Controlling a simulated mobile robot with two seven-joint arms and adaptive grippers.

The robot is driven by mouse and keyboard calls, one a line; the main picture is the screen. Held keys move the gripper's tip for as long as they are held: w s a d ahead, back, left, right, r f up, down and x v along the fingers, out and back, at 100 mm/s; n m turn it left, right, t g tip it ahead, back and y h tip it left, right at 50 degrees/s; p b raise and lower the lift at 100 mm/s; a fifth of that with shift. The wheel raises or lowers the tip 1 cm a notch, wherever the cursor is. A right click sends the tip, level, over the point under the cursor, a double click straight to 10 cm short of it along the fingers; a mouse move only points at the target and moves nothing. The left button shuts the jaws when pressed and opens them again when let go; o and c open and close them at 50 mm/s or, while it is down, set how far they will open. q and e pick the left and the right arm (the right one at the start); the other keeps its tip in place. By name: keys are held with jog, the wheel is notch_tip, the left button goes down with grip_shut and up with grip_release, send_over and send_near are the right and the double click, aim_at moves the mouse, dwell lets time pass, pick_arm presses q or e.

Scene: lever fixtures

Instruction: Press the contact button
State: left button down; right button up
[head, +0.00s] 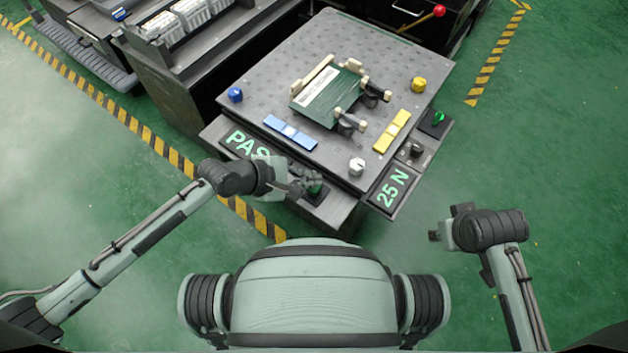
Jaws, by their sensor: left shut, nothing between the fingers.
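A grey workbench (346,50) stands ahead of me. A green button (315,189) on a dark box sits at its front edge. A second green button or knob (438,118) sits on a dark box at the bench's right side. I cannot tell by label which one is the contact button. My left gripper (301,185) is shut and empty beside the front green button, partly covering its surroundings; whether it touches the button is unclear. My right gripper (436,235) is off to the right over the floor, away from the bench, its fingers too small to judge.
A "PASS" panel (245,145) and a "25 N" panel (391,190) show at the front. A red-knobbed lever (439,11) is at the back right.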

pick_arm(q)
notch_tip(320, 180, up, 3)
jog(key=p, duration=0.3)
jog(key=shift+r, duration=0.95)
dwell(0.3)
